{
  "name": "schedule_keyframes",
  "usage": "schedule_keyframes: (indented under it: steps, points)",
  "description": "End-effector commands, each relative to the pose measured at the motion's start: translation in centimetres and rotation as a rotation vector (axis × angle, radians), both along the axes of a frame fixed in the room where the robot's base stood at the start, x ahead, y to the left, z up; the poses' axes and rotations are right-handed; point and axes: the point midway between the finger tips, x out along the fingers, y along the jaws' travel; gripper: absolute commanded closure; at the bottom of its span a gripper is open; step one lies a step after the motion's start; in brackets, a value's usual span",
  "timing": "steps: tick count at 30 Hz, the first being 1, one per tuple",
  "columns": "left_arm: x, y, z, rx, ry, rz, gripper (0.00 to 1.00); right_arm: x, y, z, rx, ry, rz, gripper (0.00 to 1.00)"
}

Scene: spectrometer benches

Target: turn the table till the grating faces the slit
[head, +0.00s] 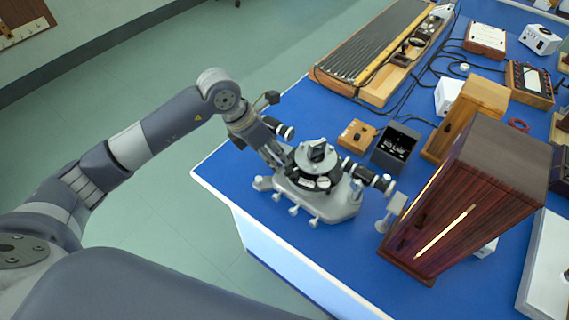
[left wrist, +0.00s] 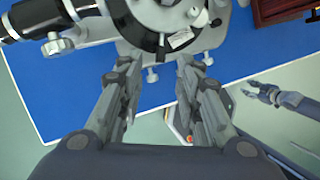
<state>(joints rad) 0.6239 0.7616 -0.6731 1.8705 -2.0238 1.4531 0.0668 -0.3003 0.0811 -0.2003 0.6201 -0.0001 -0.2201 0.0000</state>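The spectrometer (head: 340,208) stands on the blue bench near its left edge, on a grey footed base. One black tube (head: 282,130) points to the back left, another (head: 370,177) to the front right, toward a wooden housing. The slit itself is too small to make out. My left gripper (head: 280,160) is at the table's left side; in the left wrist view (left wrist: 158,62) its fingers are apart, with tips near the table rim. Contact cannot be told. My right gripper (left wrist: 250,89) shows small there.
A tall dark wooden housing (head: 480,190) with a glowing slot stands right of the spectrometer. A small wooden block (head: 357,136) and a black box (head: 395,147) sit close behind. Cables and instruments fill the back. The bench's left edge is close.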

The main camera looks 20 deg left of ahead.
Motion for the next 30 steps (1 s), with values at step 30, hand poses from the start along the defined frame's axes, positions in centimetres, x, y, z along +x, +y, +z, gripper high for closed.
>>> schedule_keyframes:
  steps: [30]
  points:
    - [1.2, -2.3, -5.7, -0.003, -0.001, -0.001, 1.0, 0.0, 0.2, 1.9, 0.003, 0.0, -0.002, 0.61]
